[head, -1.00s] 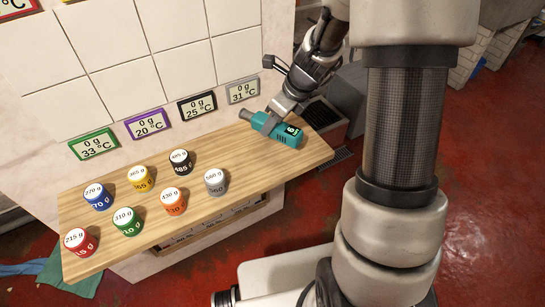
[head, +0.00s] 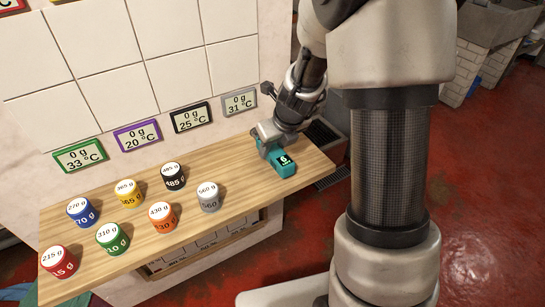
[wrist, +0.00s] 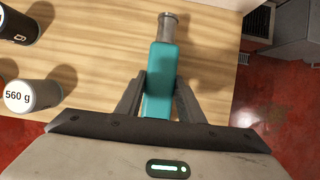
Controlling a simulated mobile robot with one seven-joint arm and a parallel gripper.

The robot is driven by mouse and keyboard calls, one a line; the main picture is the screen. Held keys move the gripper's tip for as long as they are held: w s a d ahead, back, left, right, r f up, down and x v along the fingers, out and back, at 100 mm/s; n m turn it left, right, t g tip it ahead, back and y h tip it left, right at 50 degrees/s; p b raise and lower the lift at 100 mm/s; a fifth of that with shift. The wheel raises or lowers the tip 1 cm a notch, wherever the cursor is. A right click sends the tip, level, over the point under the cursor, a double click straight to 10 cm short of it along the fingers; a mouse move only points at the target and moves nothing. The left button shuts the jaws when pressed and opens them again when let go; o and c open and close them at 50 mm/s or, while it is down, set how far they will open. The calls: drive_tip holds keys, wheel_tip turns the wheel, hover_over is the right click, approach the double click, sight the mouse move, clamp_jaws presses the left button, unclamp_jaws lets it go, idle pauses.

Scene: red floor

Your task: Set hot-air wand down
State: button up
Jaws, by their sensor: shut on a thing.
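The hot-air wand (head: 284,165) is a teal block-shaped tool at the right end of the wooden shelf (head: 225,160). In the wrist view the wand (wrist: 163,65) points away from me, with a grey metal nozzle at its far end. My gripper (head: 268,143) is over the wand, and in the wrist view my gripper's fingers (wrist: 160,100) are shut on its two sides. The wand is at or just above the wood; I cannot tell whether it touches. In the head view my gripper hides its nozzle end.
Several labelled weights stand left on the shelf; the grey 560 g weight (head: 208,196) is closest to the wand. Displays such as the grey-framed one (head: 240,101) hang on the tiled wall behind. The shelf's right edge drops to the red floor (head: 480,200).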

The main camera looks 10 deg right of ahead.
wheel_tip(320, 180, down, 2)
drive_tip(key=shift+f+b, duration=0.25)
drive_tip(key=shift+b, duration=0.15)
drive_tip(key=shift+r, duration=0.1)
drive_tip(key=o, duration=1)
